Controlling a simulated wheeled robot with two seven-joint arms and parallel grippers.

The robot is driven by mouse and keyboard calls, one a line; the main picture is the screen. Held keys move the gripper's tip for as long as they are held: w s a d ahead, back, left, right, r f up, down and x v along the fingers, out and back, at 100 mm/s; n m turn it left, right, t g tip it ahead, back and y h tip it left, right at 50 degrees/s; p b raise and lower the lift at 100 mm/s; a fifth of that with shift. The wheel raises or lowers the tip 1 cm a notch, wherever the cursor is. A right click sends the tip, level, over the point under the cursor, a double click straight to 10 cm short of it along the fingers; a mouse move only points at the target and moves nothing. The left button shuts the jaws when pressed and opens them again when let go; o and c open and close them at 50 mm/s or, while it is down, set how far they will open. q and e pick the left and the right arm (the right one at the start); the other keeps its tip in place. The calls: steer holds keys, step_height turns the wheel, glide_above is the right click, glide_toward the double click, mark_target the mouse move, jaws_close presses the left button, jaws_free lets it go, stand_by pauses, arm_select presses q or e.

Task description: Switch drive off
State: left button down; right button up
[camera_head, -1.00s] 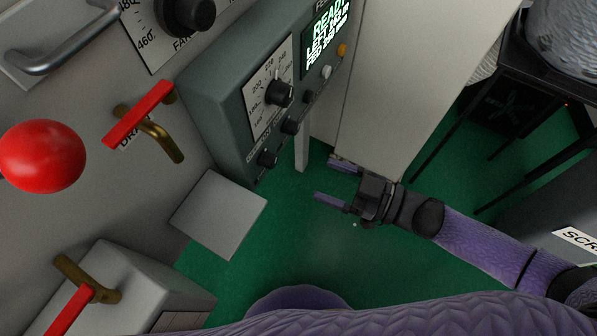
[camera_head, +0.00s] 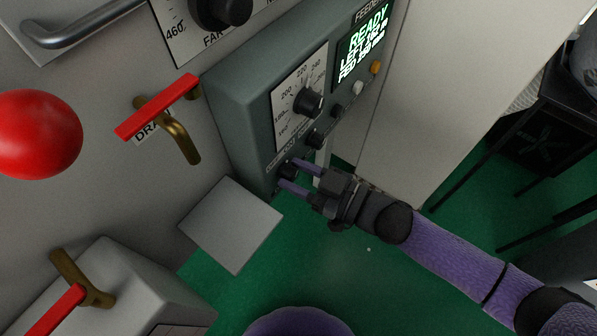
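A grey-green feeder control box (camera_head: 238,108) hangs at the centre, with a lit READY display (camera_head: 363,42). A black dial knob (camera_head: 308,102) sits on a white scale. Below it, a row of small black switch knobs runs along the panel, with a middle one (camera_head: 314,139) and a lower-left one (camera_head: 289,168). Their labels are too small to read. My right gripper (camera_head: 299,177) is open, its two purple fingers apart with tips at the lower-left switch knob. I cannot tell whether they touch it. My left gripper is not in view.
A red ball knob (camera_head: 38,134), a red-handled drain valve (camera_head: 160,112) and another red lever (camera_head: 62,308) are at the left. A grey plate (camera_head: 232,226) juts out below the box. A pale panel (camera_head: 450,90) stands right; green floor is below.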

steer(key=c, duration=0.5)
jaws_close()
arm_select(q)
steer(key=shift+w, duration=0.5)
